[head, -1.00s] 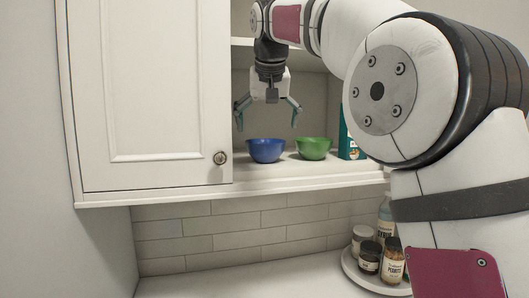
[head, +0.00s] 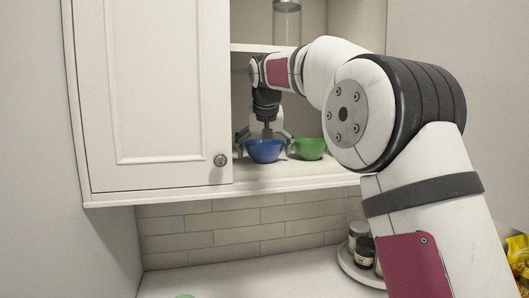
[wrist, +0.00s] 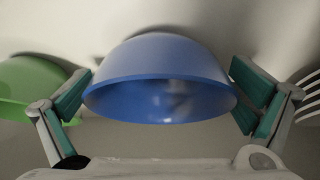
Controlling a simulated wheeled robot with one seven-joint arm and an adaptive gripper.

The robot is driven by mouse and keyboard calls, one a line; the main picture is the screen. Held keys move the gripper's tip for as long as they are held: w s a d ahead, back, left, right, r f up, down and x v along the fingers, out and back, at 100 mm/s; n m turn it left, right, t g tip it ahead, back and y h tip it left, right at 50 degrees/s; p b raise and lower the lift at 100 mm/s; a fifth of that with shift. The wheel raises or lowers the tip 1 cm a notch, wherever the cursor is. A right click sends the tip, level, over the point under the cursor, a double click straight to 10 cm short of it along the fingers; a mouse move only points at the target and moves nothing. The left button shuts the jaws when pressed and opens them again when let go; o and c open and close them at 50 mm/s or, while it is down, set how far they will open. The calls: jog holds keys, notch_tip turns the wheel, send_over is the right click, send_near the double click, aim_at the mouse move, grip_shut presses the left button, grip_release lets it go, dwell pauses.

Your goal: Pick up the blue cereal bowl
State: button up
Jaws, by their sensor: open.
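The blue cereal bowl (head: 264,152) stands upright on the lower shelf of the open cabinet, at the front. My gripper (head: 264,141) is down at the bowl, open, with one finger on each side of it. In the wrist view the blue bowl (wrist: 160,85) fills the space between the two fingers (wrist: 158,105). The left finger looks very close to its rim; whether it touches I cannot tell. A small gap shows at the right finger.
A green bowl (head: 309,148) stands just right of the blue one, near a finger in the wrist view (wrist: 30,88). The closed cabinet door (head: 150,95) is at left. A clear container (head: 287,22) stands on the upper shelf. Jars (head: 362,250) sit on a round tray below.

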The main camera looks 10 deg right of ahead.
jog(key=c, duration=1.1)
jog(key=shift+r, duration=0.1)
